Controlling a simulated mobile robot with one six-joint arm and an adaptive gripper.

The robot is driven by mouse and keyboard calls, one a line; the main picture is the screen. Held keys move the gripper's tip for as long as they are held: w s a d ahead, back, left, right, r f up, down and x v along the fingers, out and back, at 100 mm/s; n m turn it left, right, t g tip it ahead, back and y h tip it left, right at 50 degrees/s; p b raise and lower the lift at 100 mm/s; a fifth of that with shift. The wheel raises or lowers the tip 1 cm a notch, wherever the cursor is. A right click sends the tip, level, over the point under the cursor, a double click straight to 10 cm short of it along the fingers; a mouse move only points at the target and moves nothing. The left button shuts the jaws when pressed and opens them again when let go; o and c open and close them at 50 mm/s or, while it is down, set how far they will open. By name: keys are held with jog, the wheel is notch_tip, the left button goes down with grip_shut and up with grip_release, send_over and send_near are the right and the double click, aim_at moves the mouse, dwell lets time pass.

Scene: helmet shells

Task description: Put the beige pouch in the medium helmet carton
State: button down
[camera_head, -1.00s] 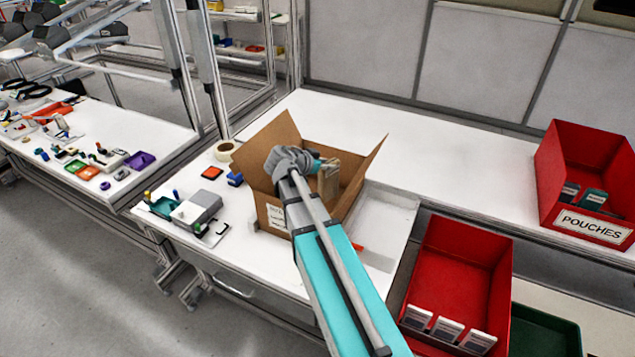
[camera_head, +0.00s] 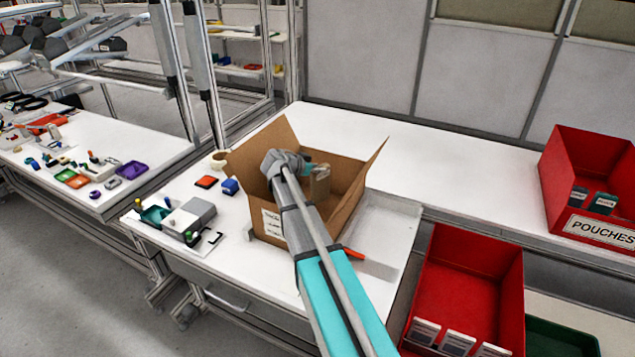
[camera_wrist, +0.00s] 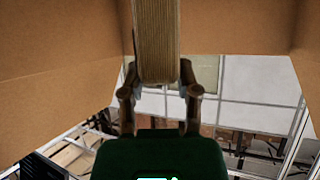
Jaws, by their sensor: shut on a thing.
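The open cardboard carton (camera_head: 345,215) stands on the white bench, flaps up, with a white label on its front; the label is too small to read. My gripper (camera_head: 312,172) is at the carton's opening, within its walls. It is shut on the beige pouch (camera_head: 320,184), which hangs inside the carton's outline, partly hidden by my arm. In the wrist view the pouch (camera_wrist: 156,40) is between the two fingers of my gripper (camera_wrist: 160,92), with brown carton walls on both sides. Whether the pouch touches the carton's floor cannot be told.
A red bin labelled POUCHES (camera_head: 590,190) stands at the right. Another red bin (camera_head: 465,275) with white-labelled packs is at front right. A grey device (camera_head: 190,215) and small blue and orange parts lie left of the carton. The bench behind is clear.

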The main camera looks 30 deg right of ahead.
aim_at(320, 185)
jog(key=shift+w+f, duration=0.1)
dwell(0.3)
jog(key=shift+w+d+f+b, duration=0.1)
jog(key=shift+w+f+b, duration=0.1)
jog(key=shift+f+b, duration=0.8)
jog(key=shift+w+f+b, duration=0.15)
jog(key=shift+f+b, duration=0.85)
jog(key=shift+f, duration=0.1)
jog(key=shift+c, duration=1.7)
grip_release()
